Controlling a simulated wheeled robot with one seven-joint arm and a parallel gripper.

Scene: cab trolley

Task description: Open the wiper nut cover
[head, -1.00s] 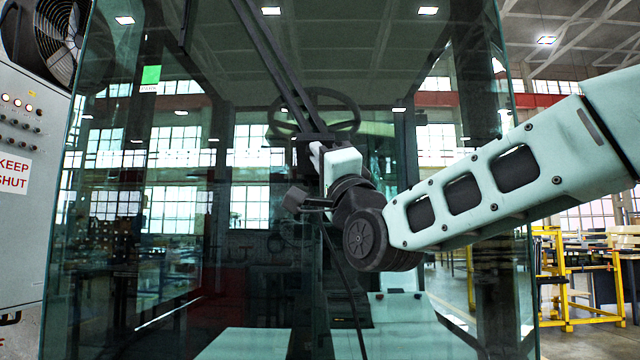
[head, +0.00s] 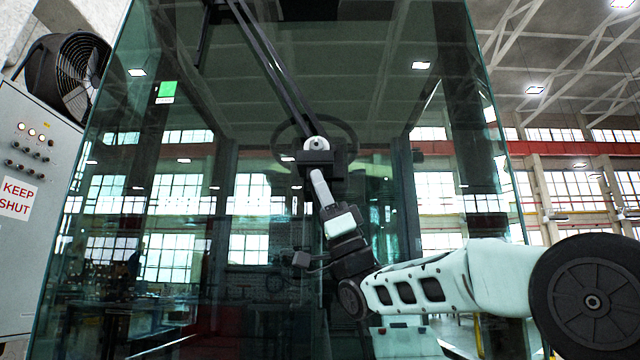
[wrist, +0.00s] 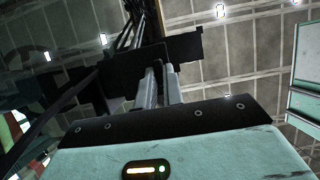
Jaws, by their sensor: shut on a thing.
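The black wiper nut cover (head: 314,159) sits at the lower end of the dark wiper arm (head: 268,52), in front of the glass. A pale round hub with a dark centre, seemingly the nut (head: 317,143), shows just above it, so the cover appears swung down off it. My gripper (head: 318,174) reaches up from below, its pale fingers shut on the cover's lower edge. In the wrist view, the two grey fingers (wrist: 160,72) rise to the black cover (wrist: 184,47). The exact contact at the fingertips is partly hidden.
The cab's glass pane (head: 240,240) stands close behind the wiper. A steering wheel (head: 345,135) shows through it. A grey cabinet (head: 28,240) with a "KEEP SHUT" label and a fan (head: 72,72) stand at left. The hall at right looks open.

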